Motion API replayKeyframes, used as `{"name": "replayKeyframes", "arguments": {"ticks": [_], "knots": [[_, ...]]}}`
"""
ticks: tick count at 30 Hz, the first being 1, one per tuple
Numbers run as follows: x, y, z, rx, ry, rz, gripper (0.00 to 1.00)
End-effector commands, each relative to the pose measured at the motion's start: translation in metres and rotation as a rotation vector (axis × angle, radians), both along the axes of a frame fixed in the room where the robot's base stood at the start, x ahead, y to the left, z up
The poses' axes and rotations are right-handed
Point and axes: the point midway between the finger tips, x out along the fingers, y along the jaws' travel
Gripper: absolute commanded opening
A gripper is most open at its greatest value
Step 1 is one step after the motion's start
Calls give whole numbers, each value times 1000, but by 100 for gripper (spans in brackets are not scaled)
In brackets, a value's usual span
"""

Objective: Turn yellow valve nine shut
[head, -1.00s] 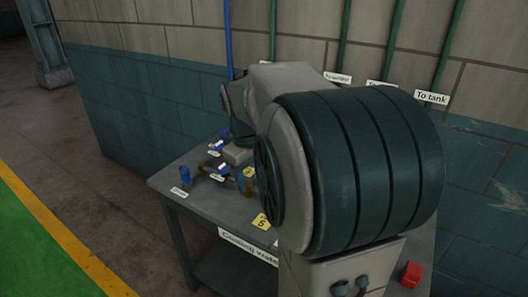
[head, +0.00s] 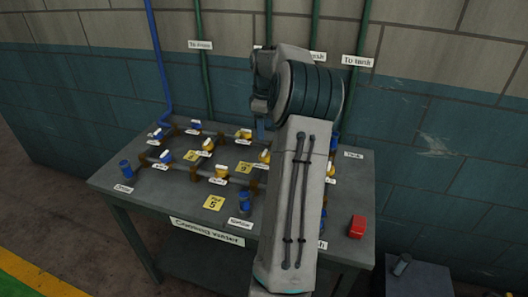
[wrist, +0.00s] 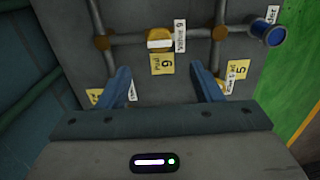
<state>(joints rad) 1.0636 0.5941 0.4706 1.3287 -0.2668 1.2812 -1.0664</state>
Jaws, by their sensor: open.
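In the wrist view, yellow valve nine (wrist: 160,34) sits on a grey pipe between two brown fittings. Its white handle (wrist: 159,44) looks roughly in line with the pipe. A label reading "Valve 9" (wrist: 180,35) stands to its right, and a yellow tag with a 9 (wrist: 163,64) lies below it. My gripper (wrist: 161,70) is open and empty, its two blue fingers wide apart on either side of the tag, short of the valve in the picture. The head view shows several yellow valves (head: 222,171); I cannot tell which is nine. My arm hides much there.
The valves stand on a grey table (head: 150,207) against the wall. Blue caps (head: 126,168) and several pipes and labels crowd its top. In the wrist view a blue cap (wrist: 268,31) is at upper right. A red box (head: 357,227) is at the table's right front.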

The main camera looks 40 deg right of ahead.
Motion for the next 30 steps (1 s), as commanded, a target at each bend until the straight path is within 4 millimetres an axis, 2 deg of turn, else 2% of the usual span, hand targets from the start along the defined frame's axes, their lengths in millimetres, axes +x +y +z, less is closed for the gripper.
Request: {"name": "replayKeyframes", "arguments": {"ticks": [1,9,15,21,28,30], "knots": [[-1,0,-13,4,5,-1,59],[-1,1,-69,3,3,0,59],[0,0,-96,2,1,-1,59],[0,0,-105,-1,0,-1,59],[0,0,-105,-1,0,-1,59],[0,0,-105,-1,0,-1,40]]}}
